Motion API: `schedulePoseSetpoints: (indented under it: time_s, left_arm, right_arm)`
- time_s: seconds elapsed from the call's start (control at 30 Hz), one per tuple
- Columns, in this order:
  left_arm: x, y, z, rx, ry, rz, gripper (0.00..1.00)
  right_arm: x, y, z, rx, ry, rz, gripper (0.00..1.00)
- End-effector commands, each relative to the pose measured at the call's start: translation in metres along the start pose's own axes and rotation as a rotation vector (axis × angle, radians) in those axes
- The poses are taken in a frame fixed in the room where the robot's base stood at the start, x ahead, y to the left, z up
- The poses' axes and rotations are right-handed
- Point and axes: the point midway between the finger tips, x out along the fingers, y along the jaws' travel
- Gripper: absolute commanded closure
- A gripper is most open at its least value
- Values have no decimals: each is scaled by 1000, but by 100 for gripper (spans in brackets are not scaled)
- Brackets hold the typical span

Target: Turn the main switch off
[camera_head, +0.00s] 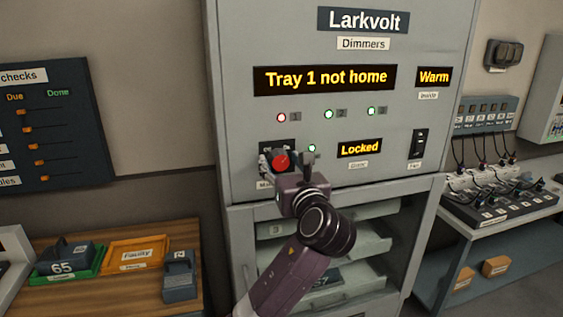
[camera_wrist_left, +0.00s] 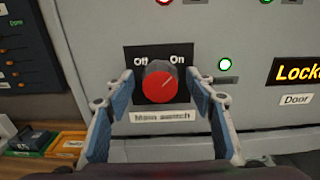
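The main switch is a red round knob (camera_wrist_left: 160,82) on a black plate marked Off at left and On at right. Its pale pointer line tilts up and right, toward On. The knob also shows in the head view (camera_head: 281,162), on the front of the grey Larkvolt Dimmers cabinet (camera_head: 240,60). My left gripper (camera_wrist_left: 162,90) is at the knob, one finger on each side. Gaps show between the fingers and the knob, so it is open and not gripping. My right gripper is not in view.
The cabinet displays (camera_head: 325,78) read "Tray 1 not home", "Warm" and "Locked". A black rocker switch (camera_head: 418,144) is right of the knob. Trays (camera_head: 340,245) sit behind the lower door. A wooden table (camera_head: 105,291) with bins stands left, a cable bench (camera_head: 500,205) right.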

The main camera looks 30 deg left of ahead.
Motion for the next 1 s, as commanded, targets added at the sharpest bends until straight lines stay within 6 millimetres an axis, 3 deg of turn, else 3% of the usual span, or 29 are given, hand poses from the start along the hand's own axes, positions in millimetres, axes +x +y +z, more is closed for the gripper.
schedulePoseSetpoints:
  time_s: [0.03, 0.37, 0.67, 1.0]
  left_arm:
    - [0, 0, 0, 0, 0, 0, 56]
    - [0, 0, 0, 0, 0, 0, 92]
    - [0, 0, 1, -39, 1, 1, 92]
    - [0, 1, 2, -262, 3, 1, 92]
  right_arm:
    - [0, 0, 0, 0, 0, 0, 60]
    - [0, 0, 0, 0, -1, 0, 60]
    - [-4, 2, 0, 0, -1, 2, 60]
    - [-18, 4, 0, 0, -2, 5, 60]
